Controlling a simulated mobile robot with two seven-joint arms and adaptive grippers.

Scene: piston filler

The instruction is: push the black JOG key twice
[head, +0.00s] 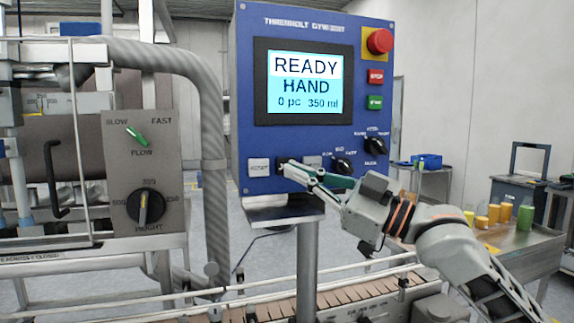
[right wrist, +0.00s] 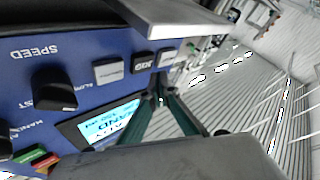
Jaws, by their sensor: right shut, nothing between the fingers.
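The black JOG key (right wrist: 143,61) shows in the right wrist view, between two light keys on the blue panel. In the head view its place at the panel's lower edge is mostly covered by my fingertips. My right gripper (head: 287,164) is shut and empty, its fingers pointing at the lower left of the panel. In the right wrist view its green fingers (right wrist: 160,97) meet at the tips close to the JOG key; I cannot tell whether they touch it. The screen (head: 304,82) reads READY, HAND, 0 pc, 350 ml. My left gripper is out of view.
A white key (head: 259,167) and a grey key (head: 312,161) flank the JOG key. Black selector knobs (head: 376,146), red and green buttons (head: 375,102) and a red emergency stop (head: 380,41) are on the panel. A conveyor (head: 340,297) runs below.

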